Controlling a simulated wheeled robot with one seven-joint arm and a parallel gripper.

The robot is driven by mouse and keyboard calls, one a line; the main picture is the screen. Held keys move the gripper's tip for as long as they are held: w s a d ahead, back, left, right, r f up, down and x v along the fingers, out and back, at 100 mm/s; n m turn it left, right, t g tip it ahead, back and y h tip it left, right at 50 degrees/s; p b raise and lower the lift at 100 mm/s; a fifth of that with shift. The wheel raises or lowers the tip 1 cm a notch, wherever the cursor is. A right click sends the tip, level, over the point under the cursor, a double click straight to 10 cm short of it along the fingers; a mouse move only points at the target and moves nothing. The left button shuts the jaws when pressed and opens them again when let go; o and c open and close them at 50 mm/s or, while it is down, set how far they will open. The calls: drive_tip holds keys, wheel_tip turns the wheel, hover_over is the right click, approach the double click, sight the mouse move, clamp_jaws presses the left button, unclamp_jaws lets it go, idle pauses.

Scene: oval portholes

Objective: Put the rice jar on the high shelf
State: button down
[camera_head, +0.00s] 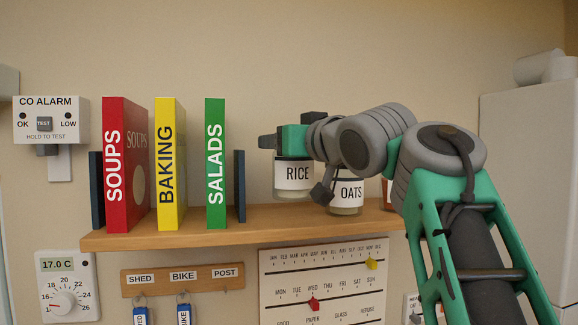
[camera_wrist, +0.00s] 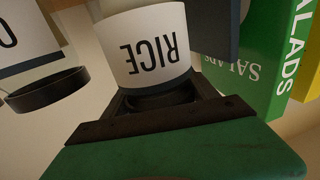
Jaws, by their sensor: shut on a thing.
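The rice jar (camera_head: 293,175) has a white label reading RICE and is held above or at the wooden high shelf (camera_head: 180,237), left of the oats jar (camera_head: 346,193). Its label shows upside down in the wrist view (camera_wrist: 146,45). My gripper (camera_head: 286,143) is shut on the top of the rice jar. In the head view the jar's bottom appears slightly above the shelf's front part; I cannot tell for sure whether it touches. The jar's lid is mostly hidden by my gripper.
SOUPS (camera_head: 122,165), BAKING (camera_head: 168,165) and SALADS (camera_head: 215,165) books stand on the shelf between dark bookends; the right bookend (camera_head: 240,186) is left of the rice jar. An orange-brown item (camera_head: 386,193) is partly hidden right of the oats jar. A calendar board (camera_head: 325,283) hangs below.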

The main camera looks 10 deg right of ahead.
sight(305, 162)
drive_tip(key=shift+s+f, duration=0.1)
drive_tip(key=shift+f, duration=1.7)
drive_tip(key=shift+f, duration=0.1)
drive_tip(key=shift+f+b, duration=0.15)
drive_tip(key=shift+b, duration=0.25)
drive_tip(key=shift+c, duration=1.2)
unclamp_jaws()
drive_tip(key=shift+r+p, duration=0.25)
drive_tip(key=shift+p, duration=0.05)
drive_tip(key=s, duration=0.3)
drive_tip(key=s+d+b, duration=0.1)
drive_tip(key=s, duration=0.3)
drive_tip(key=s+d+b, duration=0.1)
drive_tip(key=s, duration=0.2)
drive_tip(key=shift+s+d, duration=0.25)
drive_tip(key=shift+s+f, duration=0.1)
drive_tip(key=shift+s, duration=0.55)
